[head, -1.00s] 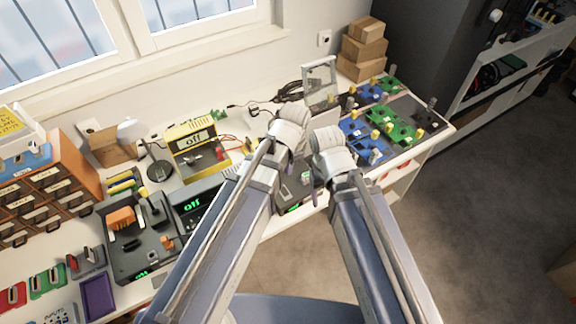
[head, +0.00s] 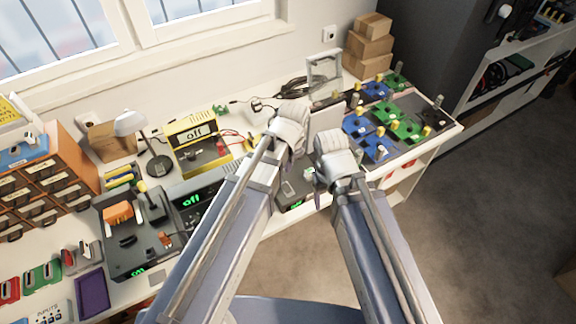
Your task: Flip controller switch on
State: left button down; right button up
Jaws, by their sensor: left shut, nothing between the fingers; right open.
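A dark device with a green lit display (head: 297,205) and a light part on its top sits at the front of the bench, partly hidden behind my arms. I cannot tell whether it is the controller, and its switch is not clear. A black unit reading "off" in green (head: 190,199) stands left of my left arm. My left gripper (head: 290,122) is shut and empty above the bench, its fingertips mostly hidden by its wrist. My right gripper (head: 318,182) is open beside the dark device; its fingers are mostly hidden, and I cannot tell whether they touch it.
A black station with an orange part (head: 118,250) is at the front left. Blue and green boards (head: 404,127) fill the right. Cardboard boxes (head: 371,47) are stacked behind them.

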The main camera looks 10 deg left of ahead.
aim_at(286, 186)
pick_arm(q)
jog(key=f+b, duration=0.6)
jog(key=w+f+b, duration=0.1)
jog(key=f+b, duration=0.2)
jog(key=f, duration=0.1)
jog(key=shift+a+f, duration=0.1)
jog(key=shift+a, duration=0.25)
jog(key=shift+f+b, duration=0.25)
jog(key=shift+b, duration=0.1)
jog(key=shift+r, duration=0.2)
jog(key=shift+s, duration=0.15)
jog(key=shift+s+d, duration=0.25)
jog(key=shift+s, duration=0.1)
jog(key=shift+s+d+p, duration=0.15)
jog(key=shift+d+p, duration=0.05)
jog(key=shift+p, duration=0.1)
